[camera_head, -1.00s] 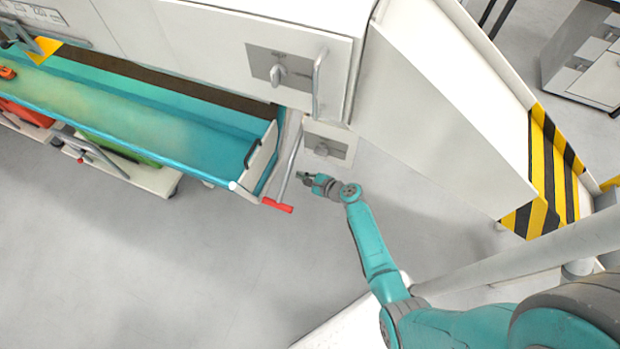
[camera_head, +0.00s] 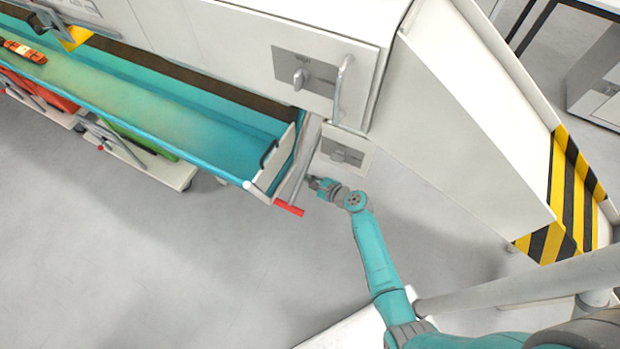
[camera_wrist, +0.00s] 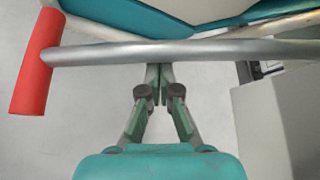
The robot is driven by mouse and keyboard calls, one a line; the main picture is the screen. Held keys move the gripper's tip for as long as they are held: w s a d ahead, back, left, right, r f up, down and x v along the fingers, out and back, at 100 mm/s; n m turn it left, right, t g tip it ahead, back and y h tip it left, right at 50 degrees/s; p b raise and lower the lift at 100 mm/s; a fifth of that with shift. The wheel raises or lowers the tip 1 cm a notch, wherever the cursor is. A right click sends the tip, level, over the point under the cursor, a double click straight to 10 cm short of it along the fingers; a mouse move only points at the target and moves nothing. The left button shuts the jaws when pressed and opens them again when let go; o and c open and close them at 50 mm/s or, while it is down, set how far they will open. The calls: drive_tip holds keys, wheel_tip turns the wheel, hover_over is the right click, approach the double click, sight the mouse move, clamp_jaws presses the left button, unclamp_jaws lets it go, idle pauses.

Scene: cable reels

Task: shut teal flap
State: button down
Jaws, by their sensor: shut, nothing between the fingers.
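The teal flap (camera_head: 200,126) is a long trough-like panel folded open from the white cabinet, at the left of the head view. A grey rod with a red end grip (camera_head: 289,209) stands beside its right end. In the wrist view the red grip (camera_wrist: 32,62) is at the left, and the grey rod (camera_wrist: 190,50) runs across just beyond my fingertips. My gripper (camera_head: 314,184) is just right of the rod; its fingers (camera_wrist: 158,72) are shut and empty. I cannot tell whether they touch the rod. Part of the flap (camera_wrist: 140,14) shows at the top.
The white cabinet (camera_head: 250,30) has a latch panel and a vertical handle (camera_head: 341,90). A small grey latch box (camera_head: 343,152) is close above my gripper. A white slanted panel with yellow-black stripes (camera_head: 570,200) stands at the right. Open floor (camera_head: 150,260) lies at lower left.

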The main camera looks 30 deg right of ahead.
drive_tip(key=s+a+r+m+g+y, duration=0.1)
drive_tip(key=r+m+y, duration=0.1)
drive_tip(key=r, duration=0.9)
drive_tip(key=s+a+r+m+g+y, duration=0.1)
drive_tip(key=a+r+m+g, duration=0.1)
drive_tip(key=r, duration=0.9)
drive_tip(key=shift+s+a+r+m+y, duration=0.2)
drive_tip(key=shift+a+m+y, duration=0.1)
drive_tip(key=shift+m+y, duration=0.15)
